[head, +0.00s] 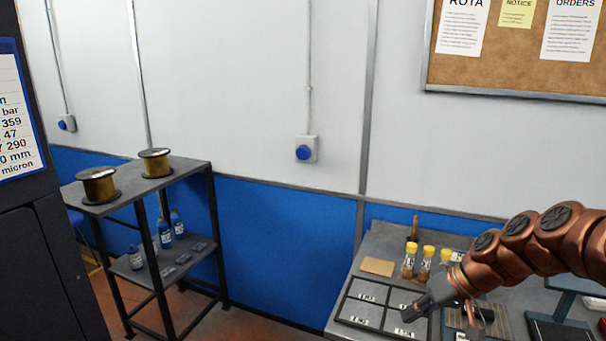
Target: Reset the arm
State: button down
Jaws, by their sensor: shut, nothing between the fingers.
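My arm comes in from the right edge as copper-coloured links and reaches over the bench. My gripper (412,314) is at its end, dark grey, pointing left and down. It is shut and empty, above the right part of a dark-framed tray (342,316) with several labelled compartments. Part of the tray and bench is hidden behind the gripper and wrist. I cannot tell the exact height of the gripper above the tray.
Several yellow-capped jars (408,262) stand on the bench (385,241) behind the gripper, close to the wrist. A tan card (377,266) lies left of them. A rack (128,201) with wire spools (98,184) stands at left. Open floor lies between rack and bench.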

jog(key=s+a+g+h, duration=0.25)
jog(key=s+a, duration=0.55)
jog(key=s, duration=0.6)
jog(key=s+d+m+g+h, duration=0.1)
jog(key=s+h, duration=0.1)
jog(key=s, duration=0.6)
jog(key=s+d+f+m+g+h, duration=0.1)
jog(key=s+d+h, duration=0.1)
jog(key=s, duration=0.6)
jog(key=shift+s+f, duration=0.25)
jog(key=shift+s, duration=0.1)
